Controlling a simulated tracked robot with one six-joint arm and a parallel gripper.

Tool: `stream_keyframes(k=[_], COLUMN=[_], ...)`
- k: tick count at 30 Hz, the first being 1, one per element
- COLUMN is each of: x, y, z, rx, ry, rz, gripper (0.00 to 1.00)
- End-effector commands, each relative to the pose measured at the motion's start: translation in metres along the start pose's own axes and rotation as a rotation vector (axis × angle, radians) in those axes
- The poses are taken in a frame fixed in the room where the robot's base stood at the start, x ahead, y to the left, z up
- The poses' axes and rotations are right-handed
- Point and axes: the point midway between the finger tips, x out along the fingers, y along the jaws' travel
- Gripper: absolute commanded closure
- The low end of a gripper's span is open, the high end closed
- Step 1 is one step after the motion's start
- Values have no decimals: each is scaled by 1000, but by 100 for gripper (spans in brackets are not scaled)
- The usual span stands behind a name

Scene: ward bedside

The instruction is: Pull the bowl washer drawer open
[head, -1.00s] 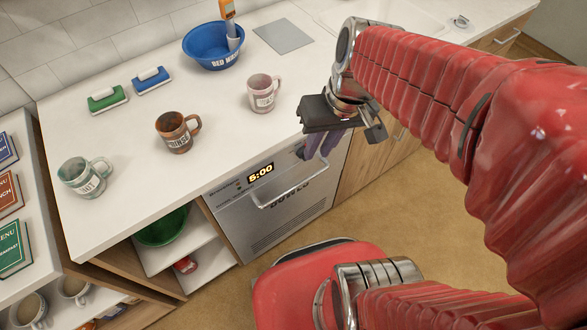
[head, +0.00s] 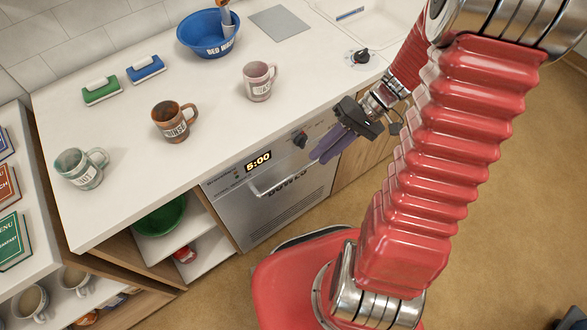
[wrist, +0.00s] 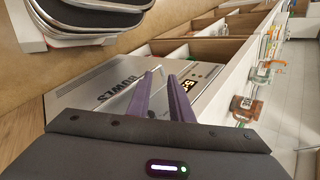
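The bowl washer drawer has a steel front (head: 272,208) lettered BOWLS, under the counter in the head view, and it looks shut. Its bar handle (head: 272,186) runs below a lit 5:00 display (head: 258,161). The drawer front also shows, turned sideways, in the wrist view (wrist: 95,82). My gripper (head: 326,153) is above and right of the handle, apart from it in the head view. In the wrist view my gripper's two purple fingers (wrist: 160,88) are apart and empty, pointing toward the drawer front. Part of the handle is hidden behind the fingers there.
The counter (head: 115,140) above holds several mugs, two brushes and a blue bowl (head: 208,35). An open shelf left of the drawer holds a green bowl (head: 160,215). A knob (head: 299,139) sits near my fingers.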

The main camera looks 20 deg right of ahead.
Motion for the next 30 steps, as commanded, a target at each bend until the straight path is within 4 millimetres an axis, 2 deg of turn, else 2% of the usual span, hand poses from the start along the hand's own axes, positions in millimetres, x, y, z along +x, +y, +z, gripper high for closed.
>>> stream_keyframes(k=[14,30], x=[30,70], y=[68,146], z=[-22,-35], rx=[71,134], ry=[86,334], rz=[-349,-682], gripper=[80,80])
